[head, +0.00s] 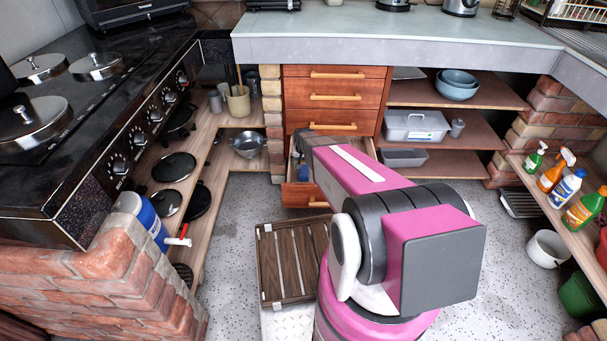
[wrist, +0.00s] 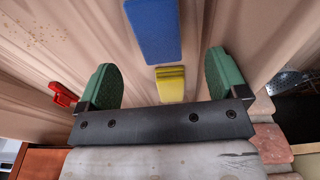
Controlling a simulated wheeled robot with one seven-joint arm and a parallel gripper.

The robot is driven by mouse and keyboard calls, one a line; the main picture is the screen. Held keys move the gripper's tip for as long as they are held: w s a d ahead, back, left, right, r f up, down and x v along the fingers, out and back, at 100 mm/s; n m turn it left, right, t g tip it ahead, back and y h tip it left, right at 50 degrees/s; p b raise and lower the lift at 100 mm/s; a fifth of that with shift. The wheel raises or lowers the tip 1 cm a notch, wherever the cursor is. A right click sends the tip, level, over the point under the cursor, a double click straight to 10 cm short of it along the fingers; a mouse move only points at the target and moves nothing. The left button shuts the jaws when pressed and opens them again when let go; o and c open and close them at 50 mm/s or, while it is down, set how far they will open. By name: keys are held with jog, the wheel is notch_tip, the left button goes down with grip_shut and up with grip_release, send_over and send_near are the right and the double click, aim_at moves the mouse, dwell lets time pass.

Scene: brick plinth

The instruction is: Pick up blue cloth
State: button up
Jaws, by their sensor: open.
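In the wrist view, a flat blue cloth (wrist: 153,30) lies on the light wooden floor of a drawer, ahead of the fingers and running out of the top of the picture. My gripper (wrist: 160,64) is open, with its green fingertips wide apart and nothing between them touching. A yellow, sponge-like piece (wrist: 170,84) lies between the fingers, just below the blue cloth. In the head view, the open bottom drawer (head: 303,197) shows behind my arm, with a small patch of blue inside. My arm hides most of the drawer and my gripper there.
A red object (wrist: 63,95) lies left of the fingers in the wrist view. Closed drawers (head: 333,96) rise above the open one. Spray bottles (head: 553,170) stand on the right shelf.

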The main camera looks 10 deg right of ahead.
aim_at(304, 170)
jog(key=f, duration=0.6)
jog(key=shift+w+d+f, duration=0.15)
jog(key=shift+w+f, duration=0.2)
jog(key=shift+f, duration=0.05)
jog(key=c, duration=1.1)
jog(key=shift+r, duration=0.15)
notch_tip(304, 170, up, 18)
jog(key=shift+f, duration=0.1)
jog(key=shift+o, duration=0.8)
jog(key=shift+f, duration=0.15)
